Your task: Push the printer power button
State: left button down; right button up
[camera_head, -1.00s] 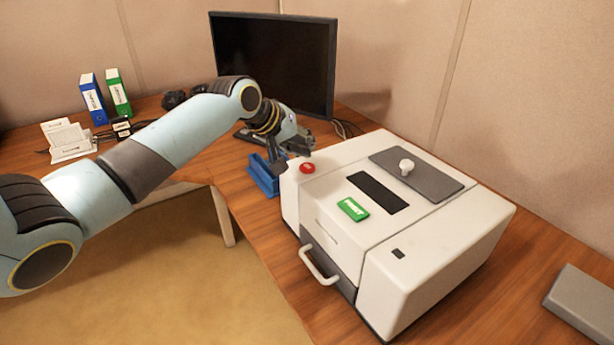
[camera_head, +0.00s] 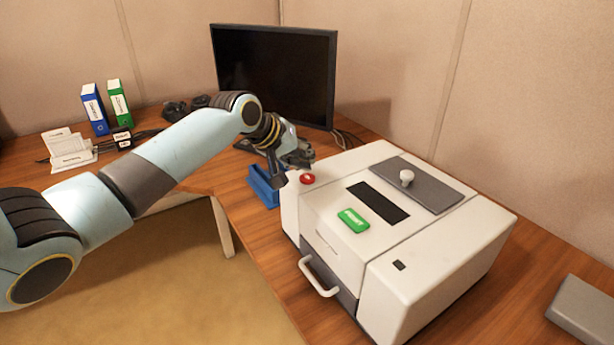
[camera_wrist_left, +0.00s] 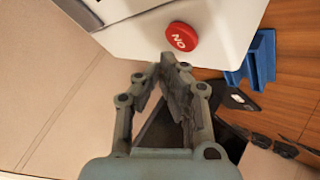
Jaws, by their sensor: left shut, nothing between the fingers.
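The white printer (camera_head: 330,225) stands on the wooden desk. A round red button (camera_head: 307,179) sits on its top near the far left corner. In the left wrist view the red button (camera_wrist_left: 181,37) carries the letters "NO". A green button (camera_head: 353,220) with white lettering, apparently "PRINT", lies on the printer top nearer the front. My left gripper (camera_head: 300,158) is just beyond the red button in the head view. In the wrist view the gripper (camera_wrist_left: 170,62) is shut and empty, its fingertips close below the red button. Contact cannot be told. My right gripper is not in view.
A blue holder (camera_head: 262,190) stands beside the printer's left side. The monitor (camera_head: 275,75) stands behind my left gripper. Binders (camera_head: 95,108) and papers (camera_head: 70,150) are at the far left. A grey box (camera_head: 583,312) lies at the right. The desk between printer and grey box is clear.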

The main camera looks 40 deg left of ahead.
aim_at(305, 176)
pick_arm(q)
jog(key=shift+f, duration=0.1)
dwell(0.4)
jog(key=shift+f, duration=0.35)
jog(key=shift+f, duration=0.5)
dwell(0.6)
jog(key=shift+r+p, duration=1)
notch_tip(305, 176, up, 6)
jog(key=p, duration=0.6)
jog(key=shift+p, duration=0.4)
